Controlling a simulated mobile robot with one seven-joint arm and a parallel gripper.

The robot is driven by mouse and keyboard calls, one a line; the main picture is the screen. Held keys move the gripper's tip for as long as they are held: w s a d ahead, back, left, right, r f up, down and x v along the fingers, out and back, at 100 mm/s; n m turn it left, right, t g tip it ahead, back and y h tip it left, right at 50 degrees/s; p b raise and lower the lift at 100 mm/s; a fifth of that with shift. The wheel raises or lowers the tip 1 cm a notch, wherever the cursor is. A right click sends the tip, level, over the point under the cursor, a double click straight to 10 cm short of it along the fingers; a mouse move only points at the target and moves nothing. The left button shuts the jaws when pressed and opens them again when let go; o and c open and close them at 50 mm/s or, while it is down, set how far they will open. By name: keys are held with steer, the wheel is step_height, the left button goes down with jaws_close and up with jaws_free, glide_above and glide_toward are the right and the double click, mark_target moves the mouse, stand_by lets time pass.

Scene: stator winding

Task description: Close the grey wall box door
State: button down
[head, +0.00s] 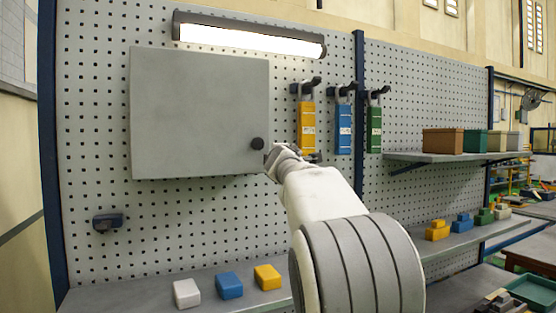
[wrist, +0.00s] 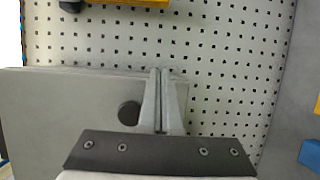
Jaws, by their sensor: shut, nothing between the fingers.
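The grey wall box (head: 190,120) hangs on the pegboard at the left in the head view. Its door faces me, flush or nearly flush with the box; a small gap cannot be ruled out. A black knob (head: 257,144) sits near the door's lower right corner. My gripper (head: 272,160) is at that corner, just below and right of the knob. In the wrist view the door (wrist: 55,115) fills the left, with the knob (wrist: 129,113) beside my fingers (wrist: 164,75). The fingers are shut and empty, overlapping the door's corner. Contact cannot be told.
Yellow (head: 306,128), blue (head: 343,128) and green (head: 374,128) lockout tags hang right of the box. A lamp (head: 248,36) is above. White, blue and yellow blocks (head: 268,277) lie on the shelf below. The pegboard under the box is mostly free.

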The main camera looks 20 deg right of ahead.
steer(key=s+d+p, duration=0.1)
steer(key=s+d, duration=0.5)
steer(key=d, duration=0.2)
steer(key=shift+p, duration=0.3)
